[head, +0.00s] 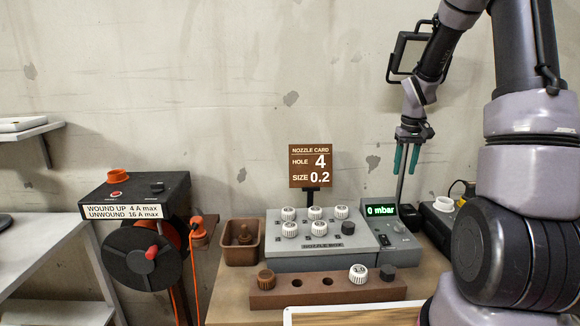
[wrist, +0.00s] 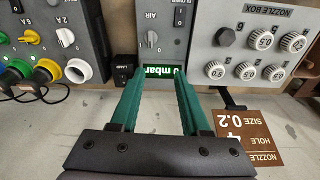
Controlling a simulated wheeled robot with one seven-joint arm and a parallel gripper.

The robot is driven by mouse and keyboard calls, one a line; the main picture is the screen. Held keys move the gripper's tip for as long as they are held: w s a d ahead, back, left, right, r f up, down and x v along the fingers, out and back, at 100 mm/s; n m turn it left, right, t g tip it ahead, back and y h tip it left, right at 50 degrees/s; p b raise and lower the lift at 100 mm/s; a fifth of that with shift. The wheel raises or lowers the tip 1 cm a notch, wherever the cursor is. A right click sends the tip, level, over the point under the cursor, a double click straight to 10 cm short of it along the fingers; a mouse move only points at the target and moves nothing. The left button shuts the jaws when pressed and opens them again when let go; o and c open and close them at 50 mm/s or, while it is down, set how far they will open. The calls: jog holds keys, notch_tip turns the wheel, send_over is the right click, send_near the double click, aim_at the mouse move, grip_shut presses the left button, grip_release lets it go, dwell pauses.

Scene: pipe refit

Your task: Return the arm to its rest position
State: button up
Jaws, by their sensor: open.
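My gripper (head: 406,172) is open and empty at the right of the head view. Its two green fingers point down above the grey box with the green "0 mbar" display (head: 381,211). In the wrist view my gripper (wrist: 160,82) shows its fingers apart, with the display (wrist: 164,72) behind the gap between them. Nothing is between the fingers. My arm reaches up and to the right from it.
The nozzle box (head: 318,262) holds several white nozzles. A brown bar (head: 310,294) in front carries a white nozzle (head: 358,273). The nozzle card (head: 310,166) reads hole 4, size 0.2. A brown bin (head: 228,256) and cable reel (head: 120,262) stand left. Wall space above is clear.

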jog(key=s+a+r+m+t, duration=0.1)
jog(key=s+a+r+t, duration=0.1)
jog(key=s+a+r, duration=0.35)
jog(key=s+a+r+m+t, duration=0.1)
jog(key=s+a+r, duration=0.1)
jog(key=s+r, duration=0.65)
jog(key=s+a+r+m+t+y, duration=0.1)
jog(key=s+a+r, duration=0.4)
jog(key=s, duration=0.6)
notch_tip(320, 180, up, 3)
jog(key=shift+s+f+m+t+y, duration=0.15)
jog(key=shift+s+m+t+y, duration=0.2)
jog(key=shift+t+y, duration=0.45)
